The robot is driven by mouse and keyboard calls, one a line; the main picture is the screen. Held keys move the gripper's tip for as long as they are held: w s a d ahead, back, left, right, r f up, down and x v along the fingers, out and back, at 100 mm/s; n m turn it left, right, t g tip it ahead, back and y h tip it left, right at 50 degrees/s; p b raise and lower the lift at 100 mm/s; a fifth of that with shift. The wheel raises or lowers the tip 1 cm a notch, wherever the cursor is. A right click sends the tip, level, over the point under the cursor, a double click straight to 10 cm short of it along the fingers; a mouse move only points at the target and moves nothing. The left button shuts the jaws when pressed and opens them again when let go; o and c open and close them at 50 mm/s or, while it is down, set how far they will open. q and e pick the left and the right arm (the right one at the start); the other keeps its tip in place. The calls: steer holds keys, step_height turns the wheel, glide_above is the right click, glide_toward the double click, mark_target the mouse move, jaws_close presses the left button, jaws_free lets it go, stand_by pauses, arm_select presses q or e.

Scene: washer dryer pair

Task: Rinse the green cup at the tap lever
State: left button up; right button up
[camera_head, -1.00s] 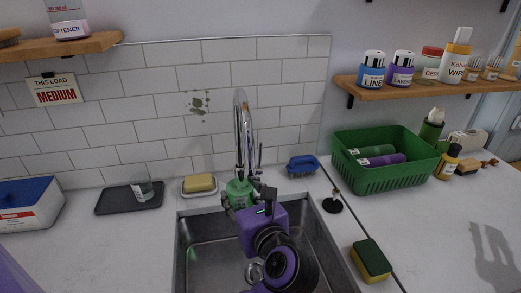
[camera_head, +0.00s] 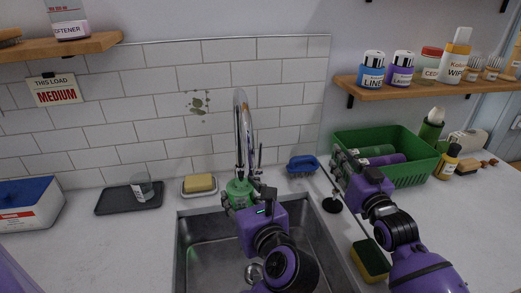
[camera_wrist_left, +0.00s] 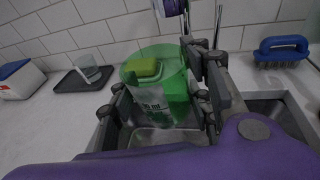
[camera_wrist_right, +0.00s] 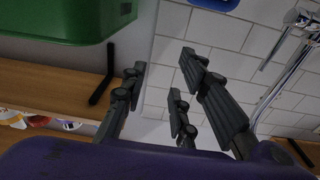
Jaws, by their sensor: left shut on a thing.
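The translucent green cup (camera_head: 238,190) stands under the spout of the chrome tap (camera_head: 242,130), over the sink's back edge. My left gripper (camera_head: 240,203) is shut around it; in the left wrist view the green cup (camera_wrist_left: 178,88) sits upright between the fingers. The thin tap lever (camera_head: 260,158) rises just right of the tap. My right gripper (camera_head: 338,170) is to the right of the lever, apart from it, by the green basket. In the right wrist view my right gripper (camera_wrist_right: 160,85) has its fingers spread with nothing between them; the tap (camera_wrist_right: 300,40) shows at right.
A green basket (camera_head: 400,177) with bottles stands right of my right gripper. A blue brush (camera_head: 302,165) lies behind it. A soap dish (camera_head: 199,190) and dark tray (camera_head: 112,198) are at left.

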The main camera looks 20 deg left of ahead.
mark_target(261, 150)
steer(key=s+a+f+n+g+y, duration=0.1)
steer(key=s+a+g, duration=0.1)
steer(key=s+a, duration=0.45)
steer(key=s+a+f+n+g+y, duration=0.15)
steer(key=s+a, duration=0.25)
steer(key=a, duration=0.5)
steer(key=shift+t, duration=0.25)
steer(key=x, duration=1.2)
steer(key=shift+a+r, duration=0.15)
steer(key=shift+r, duration=0.2)
steer(key=shift+c, duration=0.4)
jaws_close()
